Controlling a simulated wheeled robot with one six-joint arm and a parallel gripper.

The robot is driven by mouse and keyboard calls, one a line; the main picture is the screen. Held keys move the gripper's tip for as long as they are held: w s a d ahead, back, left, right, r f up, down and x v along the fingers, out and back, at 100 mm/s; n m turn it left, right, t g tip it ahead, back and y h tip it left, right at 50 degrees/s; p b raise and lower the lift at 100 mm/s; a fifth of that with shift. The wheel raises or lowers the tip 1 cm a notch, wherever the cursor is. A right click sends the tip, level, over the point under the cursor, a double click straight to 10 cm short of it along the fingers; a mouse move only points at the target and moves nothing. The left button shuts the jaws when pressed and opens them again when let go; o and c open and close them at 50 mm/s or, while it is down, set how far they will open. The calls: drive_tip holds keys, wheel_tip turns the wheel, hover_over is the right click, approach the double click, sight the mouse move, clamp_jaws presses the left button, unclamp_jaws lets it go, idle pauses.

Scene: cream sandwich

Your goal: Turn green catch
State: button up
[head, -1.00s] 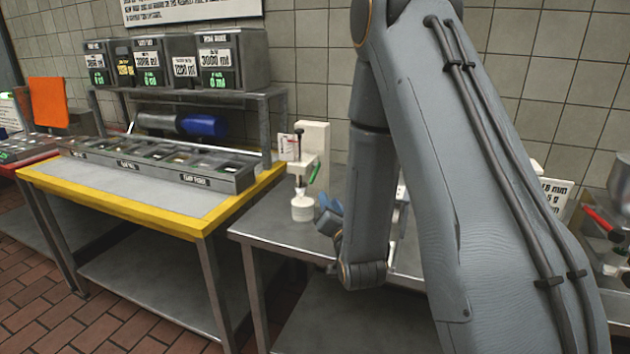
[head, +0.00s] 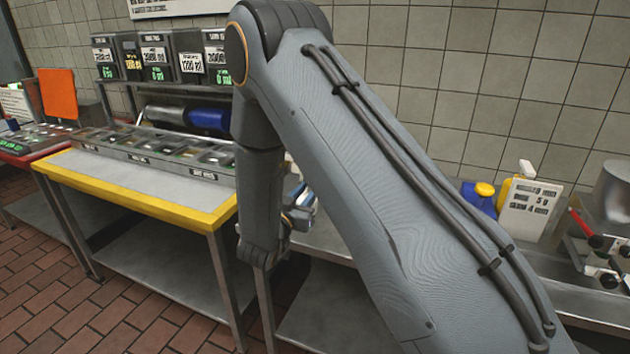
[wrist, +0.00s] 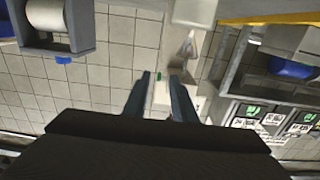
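The green catch (wrist: 158,75) shows as a small green tip in the wrist view, in the gap between my two fingertips as seen from there. I cannot tell whether either finger touches it. A white part of its stand (wrist: 164,97) shows behind the fingers. My gripper (wrist: 160,79) is open, with its two dark blue fingers apart. In the head view only a bit of my gripper (head: 301,203) shows past my arm. My arm hides the white stand and the catch there.
A yellow-edged table (head: 150,200) with a row of bins (head: 165,150) stands left. Label boxes (head: 155,58) sit on the shelf above a blue cylinder (head: 208,119). A blue bottle with a yellow cap (head: 478,198) and a white sign (head: 528,207) stand right.

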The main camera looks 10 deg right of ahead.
drive_tip(key=p+x, duration=0.1)
drive_tip(key=x, duration=0.4)
drive_tip(key=shift+w+d+p, duration=0.2)
drive_tip(key=shift+w+p, duration=0.1)
drive_tip(key=shift+p, duration=0.05)
drive_tip(key=shift+c, duration=0.4)
clamp_jaws()
